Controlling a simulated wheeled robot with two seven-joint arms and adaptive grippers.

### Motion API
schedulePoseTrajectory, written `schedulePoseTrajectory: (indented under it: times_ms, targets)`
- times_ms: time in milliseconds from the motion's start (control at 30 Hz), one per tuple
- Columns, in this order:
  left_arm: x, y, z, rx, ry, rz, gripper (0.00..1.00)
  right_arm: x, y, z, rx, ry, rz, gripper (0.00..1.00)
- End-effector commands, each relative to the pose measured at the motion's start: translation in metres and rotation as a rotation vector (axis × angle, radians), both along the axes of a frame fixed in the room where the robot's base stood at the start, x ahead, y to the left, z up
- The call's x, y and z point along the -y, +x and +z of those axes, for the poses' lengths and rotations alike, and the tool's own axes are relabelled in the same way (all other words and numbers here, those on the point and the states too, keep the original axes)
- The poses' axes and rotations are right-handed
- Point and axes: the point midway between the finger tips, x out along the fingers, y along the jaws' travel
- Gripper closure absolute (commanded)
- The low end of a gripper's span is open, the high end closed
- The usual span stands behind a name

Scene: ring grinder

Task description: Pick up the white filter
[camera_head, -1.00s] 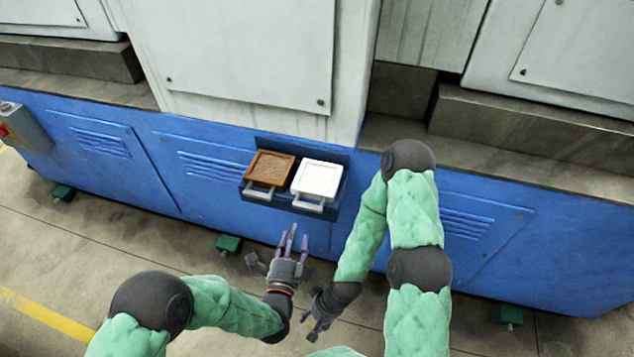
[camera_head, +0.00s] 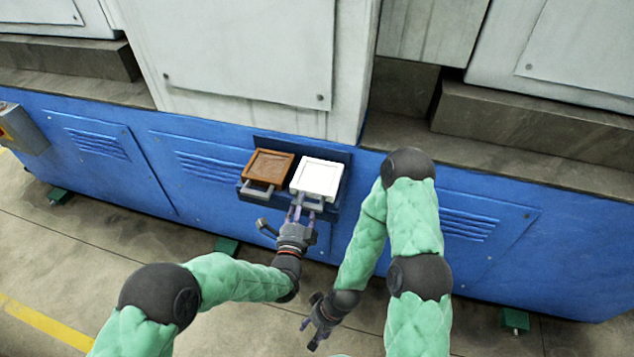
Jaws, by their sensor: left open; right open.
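The white filter (camera_head: 318,177) is a square white panel with a grey handle at its front. It sits in the right half of a dark blue holder (camera_head: 343,172) on the machine's blue front. My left gripper (camera_head: 301,206) is open at the filter's front edge, with its fingers around or close by the handle; I cannot tell whether they touch it. The fingers partly hide the handle. My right gripper (camera_head: 307,337) is open and empty, low in the picture, well away from the filter.
A brown filter (camera_head: 269,166) with its own grey handle sits in the holder's left half, close beside the white one. The blue machine base (camera_head: 100,150) runs across the view. A grey control box (camera_head: 22,128) is at the far left. Floor in front is clear.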

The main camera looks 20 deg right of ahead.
Motion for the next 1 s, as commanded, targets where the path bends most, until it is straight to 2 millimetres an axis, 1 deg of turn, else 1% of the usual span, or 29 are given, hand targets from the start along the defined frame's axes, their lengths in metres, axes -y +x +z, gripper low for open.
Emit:
schedulePoseTrajectory:
  times_ms: [133, 167, 200, 267, 300, 333, 767, 867, 1000]
  targets:
    - [0.0, 0.0, 0.001, 0.0, 0.0, 0.0, 0.47, 0.0, 0.0, 0.001, 0.0, 0.0, 0.0, 0.46]
    - [0.0, 0.0, 0.001, 0.0, 0.0, 0.0, 0.56, 0.0, 0.0, 0.001, 0.0, 0.0, 0.0, 0.46]
    - [0.0, 0.0, 0.001, 0.0, 0.0, 0.0, 0.67, 0.0, 0.0, 0.001, 0.0, 0.0, 0.0, 0.46]
    - [0.0, 0.0, 0.001, 0.0, 0.0, 0.0, 0.84, 0.0, 0.0, 0.001, 0.0, 0.0, 0.0, 0.46]
    - [0.0, 0.0, 0.0, 0.0, 0.0, 0.0, 0.95, 0.0, 0.0, 0.001, 0.0, 0.0, 0.0, 0.46]
    - [0.0, 0.0, 0.0, 0.0, 0.0, 0.0, 1.0, 0.0, 0.0, 0.001, 0.0, 0.0, 0.0, 0.46]
    - [0.0, 0.0, 0.005, 0.004, -0.002, 0.001, 1.0, 0.0, 0.0, 0.002, 0.0, 0.0, 0.0, 0.46]
    - [0.0, 0.0, 0.012, 0.004, -0.002, 0.001, 1.0, 0.0, 0.0, 0.005, 0.0, 0.0, 0.0, 0.46]
    - [0.0, 0.0, 0.03, 0.005, -0.003, 0.001, 1.0, 0.0, 0.0, 0.013, 0.0, 0.0, 0.0, 0.46]
